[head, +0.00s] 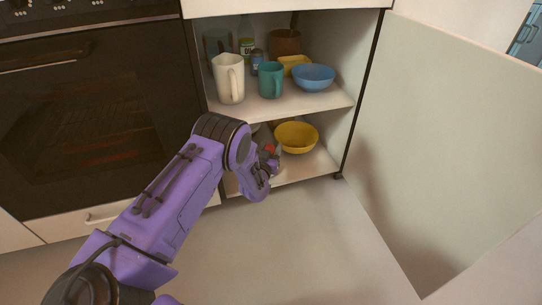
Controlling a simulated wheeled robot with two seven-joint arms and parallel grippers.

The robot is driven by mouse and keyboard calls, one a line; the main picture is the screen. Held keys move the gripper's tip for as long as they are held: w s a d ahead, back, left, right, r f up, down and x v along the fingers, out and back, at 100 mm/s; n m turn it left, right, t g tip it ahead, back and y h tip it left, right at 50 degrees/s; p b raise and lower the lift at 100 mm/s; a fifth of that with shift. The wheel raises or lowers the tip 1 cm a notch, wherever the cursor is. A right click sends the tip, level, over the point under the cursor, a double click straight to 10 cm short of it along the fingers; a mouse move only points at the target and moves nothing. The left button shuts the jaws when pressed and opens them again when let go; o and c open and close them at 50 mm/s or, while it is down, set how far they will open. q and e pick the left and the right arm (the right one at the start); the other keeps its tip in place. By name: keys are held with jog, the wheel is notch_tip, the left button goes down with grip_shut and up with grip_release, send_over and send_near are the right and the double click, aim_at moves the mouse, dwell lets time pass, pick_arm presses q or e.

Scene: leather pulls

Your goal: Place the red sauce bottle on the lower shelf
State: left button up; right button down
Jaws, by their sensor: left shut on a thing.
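My left gripper (272,160) reaches from the left to the front of the lower shelf (308,166) in the open cabinet. It is shut on the red sauce bottle (269,149), of which only a small red part shows; the gripper and wrist hide the rest. I cannot tell whether the bottle touches the shelf. A yellow bowl (296,137) sits on the lower shelf just right of and behind the gripper. My right gripper is not in view.
The upper shelf (325,97) holds a white pitcher (229,79), a teal mug (271,80), a blue bowl (314,77) and several other items. The cabinet door (450,130) stands open at right. An oven (95,110) is at left. The lower shelf's right front is clear.

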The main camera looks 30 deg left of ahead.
pick_arm(q)
jog(key=shift+f, duration=0.4)
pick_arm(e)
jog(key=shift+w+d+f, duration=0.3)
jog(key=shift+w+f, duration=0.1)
pick_arm(q)
jog(key=shift+r, duration=0.15)
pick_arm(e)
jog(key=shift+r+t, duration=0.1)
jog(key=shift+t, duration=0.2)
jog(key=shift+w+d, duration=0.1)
pick_arm(q)
jog(key=o, duration=0.6)
jog(key=shift+o, duration=0.2)
